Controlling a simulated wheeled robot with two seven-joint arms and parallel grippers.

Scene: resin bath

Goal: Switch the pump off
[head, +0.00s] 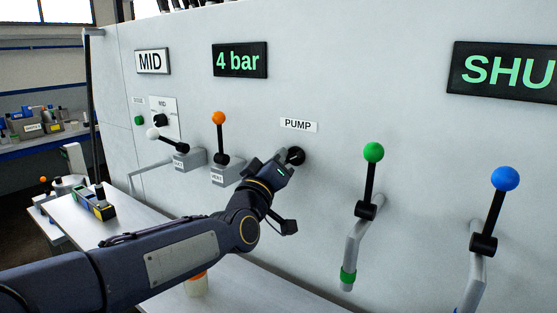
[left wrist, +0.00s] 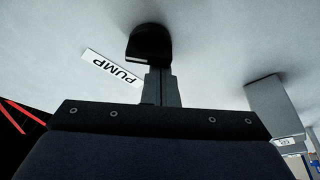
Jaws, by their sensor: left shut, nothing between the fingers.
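The pump knob (head: 295,156) is a black round knob on the grey panel, just below the white PUMP label (head: 299,125). My left gripper (head: 284,164) is at the knob, its fingers shut and empty. In the left wrist view the shut fingers (left wrist: 160,84) reach up to the black knob (left wrist: 149,42), with the PUMP label (left wrist: 112,67) to the left. The fingertips appear to touch the knob or end just short of it; I cannot tell which. The knob's setting cannot be read. My right gripper is not in view.
Levers with white (head: 152,133) and orange (head: 218,118) balls stand left of the knob. Levers with green (head: 373,152) and blue (head: 505,178) balls stand to the right. Displays read "4 bar" (head: 240,61) and "SHU" (head: 505,72), cut off. A pale bench (head: 245,285) lies below.

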